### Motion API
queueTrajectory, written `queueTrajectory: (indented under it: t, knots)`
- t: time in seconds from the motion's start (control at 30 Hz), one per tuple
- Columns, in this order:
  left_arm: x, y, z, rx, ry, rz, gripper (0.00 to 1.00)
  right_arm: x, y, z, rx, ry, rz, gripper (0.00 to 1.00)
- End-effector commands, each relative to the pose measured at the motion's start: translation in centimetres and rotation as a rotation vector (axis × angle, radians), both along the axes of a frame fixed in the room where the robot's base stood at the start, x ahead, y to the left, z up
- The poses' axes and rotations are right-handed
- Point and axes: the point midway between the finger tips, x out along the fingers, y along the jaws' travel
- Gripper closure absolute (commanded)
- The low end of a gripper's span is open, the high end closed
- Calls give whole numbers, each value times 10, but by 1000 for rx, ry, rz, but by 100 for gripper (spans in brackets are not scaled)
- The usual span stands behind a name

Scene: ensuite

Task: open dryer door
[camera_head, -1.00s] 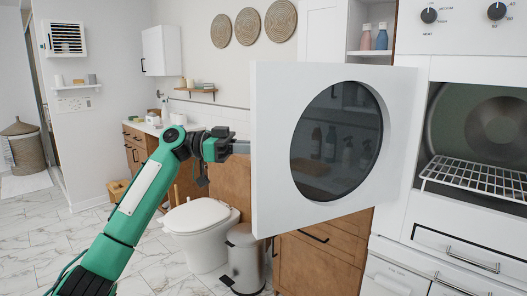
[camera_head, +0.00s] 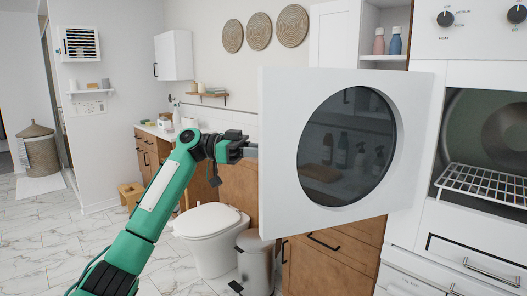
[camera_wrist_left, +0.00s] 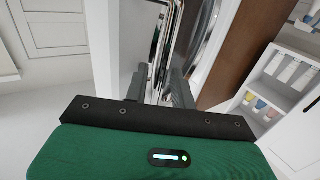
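The dryer door (camera_head: 280,205) is a thick white square panel with a round dark glass window (camera_head: 346,146). It stands swung wide open, to the left of the dryer's dark opening (camera_head: 490,140). My left gripper (camera_head: 250,151) is at the door's left edge, touching or nearly touching it. In the left wrist view, the fingers of my left gripper (camera_wrist_left: 158,90) sit apart, on either side of a shiny metal bar-like part (camera_wrist_left: 163,55). I cannot tell whether they clamp it. My right gripper is not in view.
A wire rack (camera_head: 480,183) sticks out of the dryer opening. A toilet (camera_head: 212,228) and a grey bin (camera_head: 254,262) stand below and behind the door. Wooden drawers (camera_head: 325,265) lie under the door. The tiled floor (camera_head: 50,240) on the left is clear.

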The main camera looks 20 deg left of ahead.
Motion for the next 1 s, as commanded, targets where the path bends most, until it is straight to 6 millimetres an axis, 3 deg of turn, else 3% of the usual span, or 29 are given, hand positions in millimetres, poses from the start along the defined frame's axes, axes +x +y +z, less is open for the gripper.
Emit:
queueTrajectory:
  t: [0.2,0.33,0.8,1.0]
  knots:
    - [0,3,0,-1,0,2,75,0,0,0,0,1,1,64]
    - [0,15,-1,-1,1,3,75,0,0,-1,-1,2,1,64]
    - [-7,113,0,-1,0,2,75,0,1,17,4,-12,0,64]
    - [-9,133,0,0,0,0,75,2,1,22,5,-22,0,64]
